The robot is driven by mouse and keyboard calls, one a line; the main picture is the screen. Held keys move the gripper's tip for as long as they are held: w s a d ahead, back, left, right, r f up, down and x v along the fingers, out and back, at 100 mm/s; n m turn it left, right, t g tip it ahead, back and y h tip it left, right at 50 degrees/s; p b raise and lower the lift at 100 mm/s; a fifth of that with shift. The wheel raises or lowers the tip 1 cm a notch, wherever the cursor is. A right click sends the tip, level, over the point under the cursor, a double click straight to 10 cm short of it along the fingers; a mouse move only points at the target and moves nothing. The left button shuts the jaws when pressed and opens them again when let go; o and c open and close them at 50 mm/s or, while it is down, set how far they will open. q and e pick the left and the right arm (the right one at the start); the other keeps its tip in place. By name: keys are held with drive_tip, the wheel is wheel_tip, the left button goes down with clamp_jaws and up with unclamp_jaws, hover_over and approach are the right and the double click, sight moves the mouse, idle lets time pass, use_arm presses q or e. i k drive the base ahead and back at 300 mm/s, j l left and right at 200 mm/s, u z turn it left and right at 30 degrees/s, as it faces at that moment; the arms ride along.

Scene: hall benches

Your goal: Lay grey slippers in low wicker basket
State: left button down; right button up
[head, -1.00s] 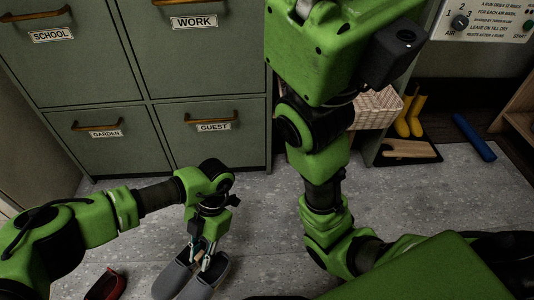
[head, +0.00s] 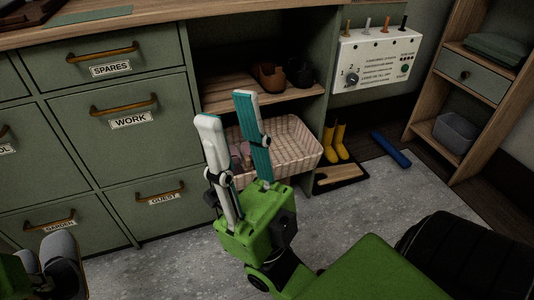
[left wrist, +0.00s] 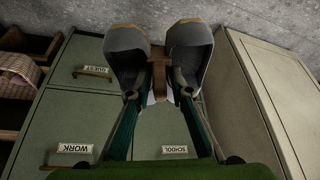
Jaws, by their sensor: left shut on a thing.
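The pair of grey slippers (head: 62,262) is at the lower left of the head view, partly cut by the frame edge. In the left wrist view, my left gripper (left wrist: 158,92) is shut on the grey slippers (left wrist: 190,48), which hang side by side at its fingertips in front of the cabinet drawers. The wicker basket (head: 296,150) stands in the open bay under a wooden shelf, right of the drawers. My right gripper (head: 226,108) is raised in front of the basket, fingers apart and empty, hiding part of it. Something pinkish (head: 240,153) shows at the basket's left, partly hidden.
A shelf (head: 262,90) with brown and black items is above the basket. The grey floor (head: 345,215) before the bay is clear.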

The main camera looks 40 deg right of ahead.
sight(285, 152)
drive_tip(key=j+z, duration=0.1)
drive_tip(key=z, duration=0.9)
drive_tip(key=j+z, duration=0.15)
drive_tip(key=z, duration=0.3)
drive_tip(key=i+j+z, duration=0.15)
drive_tip(key=z, duration=0.3)
drive_tip(key=j+z, duration=0.3)
drive_tip(key=z, duration=0.15)
drive_tip(key=i+j+z, duration=0.15)
drive_tip(key=j+z, duration=0.15)
drive_tip(key=z, duration=0.2)
